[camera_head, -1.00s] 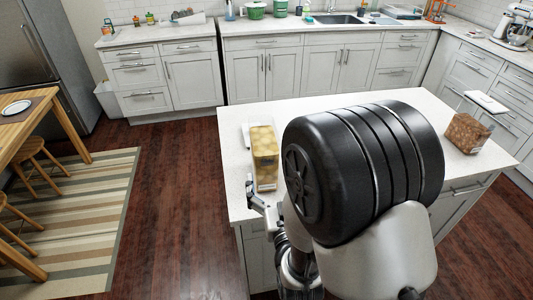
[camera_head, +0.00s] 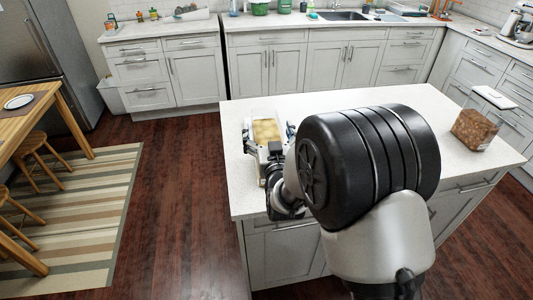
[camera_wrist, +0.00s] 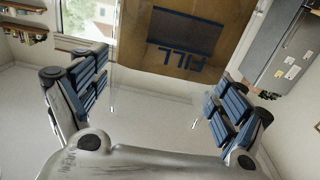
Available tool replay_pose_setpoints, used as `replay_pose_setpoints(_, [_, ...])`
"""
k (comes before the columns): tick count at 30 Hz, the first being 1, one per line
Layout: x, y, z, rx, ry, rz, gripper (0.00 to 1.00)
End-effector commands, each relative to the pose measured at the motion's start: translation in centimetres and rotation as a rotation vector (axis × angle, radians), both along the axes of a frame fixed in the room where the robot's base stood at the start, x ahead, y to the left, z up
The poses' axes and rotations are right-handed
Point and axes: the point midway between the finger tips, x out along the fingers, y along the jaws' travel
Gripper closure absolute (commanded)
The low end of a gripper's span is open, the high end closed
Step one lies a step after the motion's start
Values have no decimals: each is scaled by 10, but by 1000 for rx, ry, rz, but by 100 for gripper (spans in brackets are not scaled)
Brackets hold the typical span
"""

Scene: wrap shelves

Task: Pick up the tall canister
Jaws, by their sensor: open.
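My gripper (camera_head: 268,142) is open, with one finger on each side of the canister in the head view. In the wrist view my open gripper (camera_wrist: 163,80) has its blue-padded fingers flanking the canister. I cannot tell whether they touch it. My gripper hides its near side.
My dark arm covers the island's middle. Back counters (camera_head: 270,23) and a wooden table (camera_head: 35,125) stand apart.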

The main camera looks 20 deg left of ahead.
Motion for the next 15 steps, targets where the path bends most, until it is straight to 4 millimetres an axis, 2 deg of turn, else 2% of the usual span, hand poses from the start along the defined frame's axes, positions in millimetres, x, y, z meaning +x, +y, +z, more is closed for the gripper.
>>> replay_pose_setpoints(3, [8,4,-1,-1,0,0,10])
replay_pose_setpoints(10, [10,5,0,-1,0,0,10])
replay_pose_setpoints(15, [9,5,0,-1,0,0,21])
